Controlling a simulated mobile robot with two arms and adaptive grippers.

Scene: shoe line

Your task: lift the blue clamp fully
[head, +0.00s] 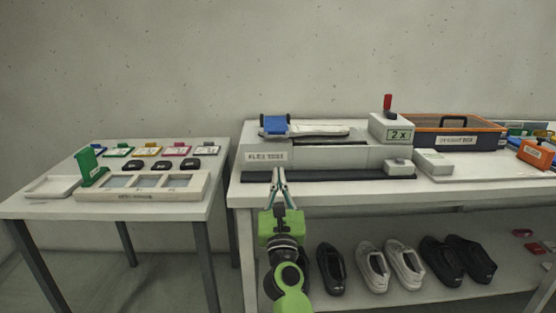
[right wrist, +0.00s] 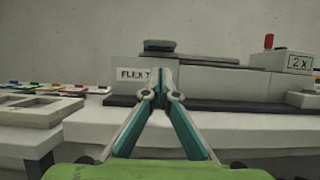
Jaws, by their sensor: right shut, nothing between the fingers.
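The blue clamp (head: 275,125) sits on top of the left end of a white machine marked "FLEX T..." (head: 330,155), over a pale shoe-like piece (head: 318,129). In the right wrist view the clamp (right wrist: 160,45) shows as a dark blue bar above the label. My right gripper (head: 278,172) is in front of the machine's left end, below the clamp and apart from it. Its fingertips (right wrist: 162,70) meet and hold nothing. My left gripper is in neither view.
A "2 x" box with a red-topped lever (head: 387,103) stands right of the clamp. An orange-rimmed crate (head: 455,138) is further right. Several shoes (head: 405,265) stand on the lower shelf. A side table (head: 50,208) on the left holds trays and coloured cards.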

